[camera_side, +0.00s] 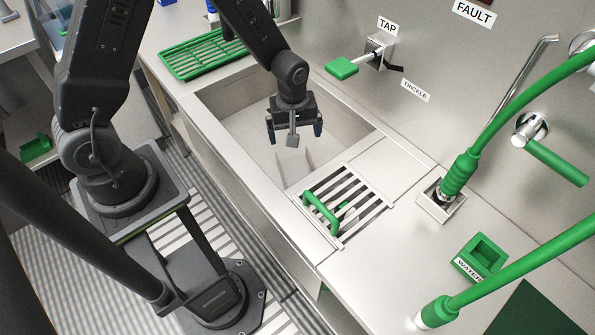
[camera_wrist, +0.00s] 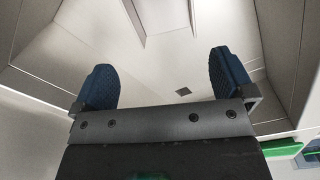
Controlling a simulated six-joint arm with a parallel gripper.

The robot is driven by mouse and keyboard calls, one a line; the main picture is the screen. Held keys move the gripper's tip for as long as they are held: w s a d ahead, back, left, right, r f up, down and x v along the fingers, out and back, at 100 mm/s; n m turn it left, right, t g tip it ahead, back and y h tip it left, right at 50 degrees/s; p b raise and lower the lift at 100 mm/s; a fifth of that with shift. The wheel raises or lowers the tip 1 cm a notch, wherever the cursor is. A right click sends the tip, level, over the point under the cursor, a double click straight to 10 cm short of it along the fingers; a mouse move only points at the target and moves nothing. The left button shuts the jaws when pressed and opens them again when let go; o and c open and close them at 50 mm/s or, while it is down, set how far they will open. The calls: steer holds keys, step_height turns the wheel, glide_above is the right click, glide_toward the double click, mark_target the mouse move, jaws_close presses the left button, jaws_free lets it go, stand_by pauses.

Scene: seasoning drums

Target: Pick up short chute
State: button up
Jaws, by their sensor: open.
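My gripper (camera_side: 293,128) hangs over the steel sink basin (camera_side: 225,112) in the side view, pointing down. In the wrist view, my gripper (camera_wrist: 166,80) has its two blue fingertips wide apart with nothing between them. I cannot clearly identify the short chute. A pale panel (camera_wrist: 165,14) also shows at the top of the wrist view, beyond the fingertips.
A slatted grate with a green handle (camera_side: 320,212) lies right of the basin. A green rack (camera_side: 204,55) is at the back left. A green tap lever (camera_side: 342,68), green hose (camera_side: 500,105) and green holder (camera_side: 480,257) are near the wall. The basin has free room.

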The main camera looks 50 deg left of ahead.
mark_target(295, 167)
steer(key=shift+n, duration=0.6)
step_height(295, 167, down, 11)
steer(key=shift+d+f, duration=0.1)
steer(key=c, duration=0.7)
